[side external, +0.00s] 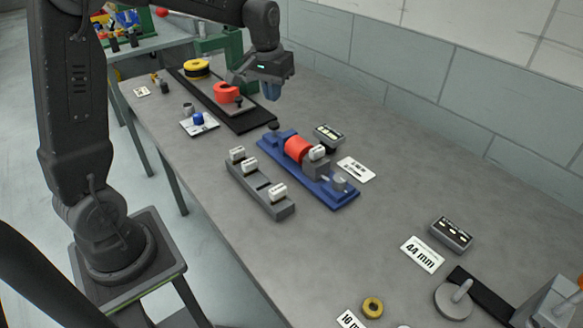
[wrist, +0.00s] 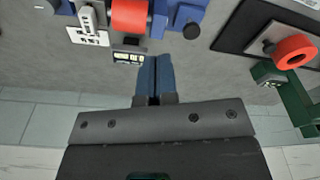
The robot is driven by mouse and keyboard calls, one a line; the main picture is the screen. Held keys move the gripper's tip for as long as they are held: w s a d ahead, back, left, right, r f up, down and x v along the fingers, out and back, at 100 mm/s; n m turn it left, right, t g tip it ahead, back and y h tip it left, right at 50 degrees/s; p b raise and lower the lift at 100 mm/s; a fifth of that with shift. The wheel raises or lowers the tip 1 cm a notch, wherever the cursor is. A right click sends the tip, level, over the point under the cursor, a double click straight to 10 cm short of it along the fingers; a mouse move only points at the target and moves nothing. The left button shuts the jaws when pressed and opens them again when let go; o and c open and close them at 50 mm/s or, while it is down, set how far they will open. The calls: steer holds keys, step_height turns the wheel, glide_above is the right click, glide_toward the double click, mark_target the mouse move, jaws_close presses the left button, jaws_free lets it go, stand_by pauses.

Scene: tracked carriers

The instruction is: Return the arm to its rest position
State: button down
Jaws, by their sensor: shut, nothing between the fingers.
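In the wrist view the red cylinder (wrist: 129,16) is at the top edge, beyond the fingertips. My arm reaches over from the left side of the side view.
A black strip (side external: 251,122) bears a red carrier (side external: 227,93) and a yellow ring (side external: 196,68). A grey rack (side external: 262,199) with white-topped blocks stands beside the fixture. A "44 mm" card (side external: 422,254) lies farther right.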

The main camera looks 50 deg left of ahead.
steer(key=s+d+r+m+t, duration=0.2)
steer(key=s+d, duration=0.4)
steer(key=s, duration=0.5)
steer(key=s+d+r+m+t, duration=0.2)
steer(key=s+d, duration=0.5)
steer(key=s, duration=0.3)
steer(key=shift+s+d, duration=0.15)
steer(key=shift+s, duration=0.2)
steer(key=shift+r, duration=0.1)
